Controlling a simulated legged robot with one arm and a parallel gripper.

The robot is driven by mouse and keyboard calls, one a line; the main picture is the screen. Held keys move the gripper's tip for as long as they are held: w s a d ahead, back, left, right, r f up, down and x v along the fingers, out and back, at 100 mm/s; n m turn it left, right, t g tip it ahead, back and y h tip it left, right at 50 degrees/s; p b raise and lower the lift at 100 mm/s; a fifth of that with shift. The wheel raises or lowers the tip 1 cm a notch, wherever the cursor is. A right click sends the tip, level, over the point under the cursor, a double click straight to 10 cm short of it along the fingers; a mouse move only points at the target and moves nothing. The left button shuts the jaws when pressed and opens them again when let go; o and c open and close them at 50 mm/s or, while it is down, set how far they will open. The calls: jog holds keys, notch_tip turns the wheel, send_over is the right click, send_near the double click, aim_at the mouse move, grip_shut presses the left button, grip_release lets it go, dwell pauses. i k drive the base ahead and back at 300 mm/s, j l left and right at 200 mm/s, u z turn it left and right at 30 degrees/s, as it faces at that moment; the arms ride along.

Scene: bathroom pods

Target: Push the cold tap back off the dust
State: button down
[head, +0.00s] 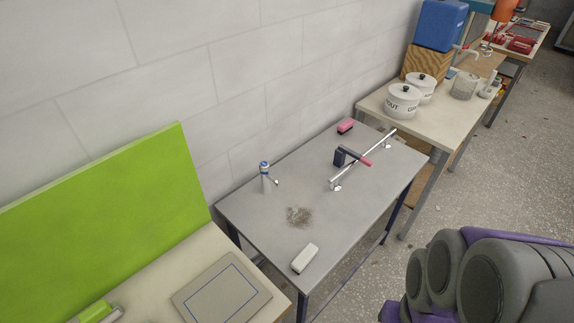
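A small chrome tap with a blue top (266,178), likely the cold tap, stands upright on the grey table (345,228) near its wall-side edge. Its short spout points right. A brown-grey patch of dust (299,216) lies on the tabletop in front of the tap and a little to its right. Bare tabletop shows between the tap's base and the dust. Grey and purple parts of my own body fill the lower right corner. My gripper is not in view.
A white block (305,258) lies near the table's front edge. A chrome bar (376,152) with a dark, red-ended clamp-like piece (349,157) lies to the right. A pink block (345,127) is behind. A green panel (105,210) stands left; white pots (403,101) stand on the table beyond.

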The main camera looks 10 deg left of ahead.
aim_at(265, 188)
jog(key=u, duration=0.45)
jog(key=i+l+u, duration=0.15)
jog(key=l, duration=0.15)
jog(key=i+l+u, duration=0.35)
jog(key=l, duration=0.3)
jog(key=l+u, duration=0.15)
jog(key=l, duration=0.2)
jog(key=i+l+u, duration=0.15)
jog(key=l, duration=0.2)
jog(key=i+l, duration=0.1)
jog(key=l, duration=0.3)
jog(key=i+l, duration=0.1)
jog(key=l, duration=0.25)
jog(key=i+l, duration=0.1)
jog(key=l, duration=0.3)
jog(key=i+l, duration=0.1)
jog(key=l, duration=0.3)
